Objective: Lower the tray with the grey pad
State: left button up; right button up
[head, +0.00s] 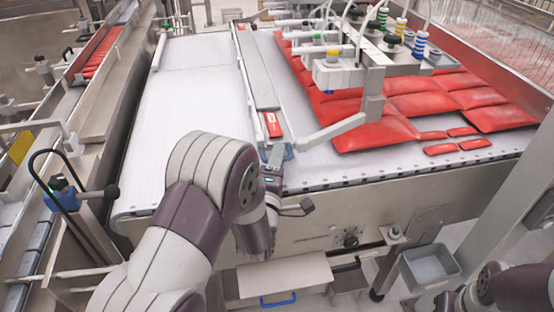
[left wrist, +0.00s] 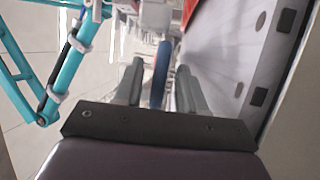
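A long narrow tray with a grey pad (head: 258,78) runs away from me between the white belt sections in the head view. A small red packet (head: 273,124) lies near its front end. A blue handle (head: 289,152) shows at that front end. My left gripper (head: 275,156) is at this handle; the arm hides part of the area. In the left wrist view the two fingers stand apart, with a blue curved piece (left wrist: 161,72) between them. Gaps show on both sides of it. My right gripper is not in view; only part of that arm shows at the lower right.
Red pouches (head: 375,125) fill the belt on the right, under a suction picker frame (head: 335,75). A white drawer front (head: 283,276) is below the belt edge. A grey bin (head: 430,264) hangs at the right. The left belt (head: 190,100) is bare.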

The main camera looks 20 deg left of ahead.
pick_arm(q)
jog(key=b+v, duration=0.1)
jog(key=v, duration=1.1)
jog(key=shift+s, duration=0.4)
jog(key=shift+f, duration=0.1)
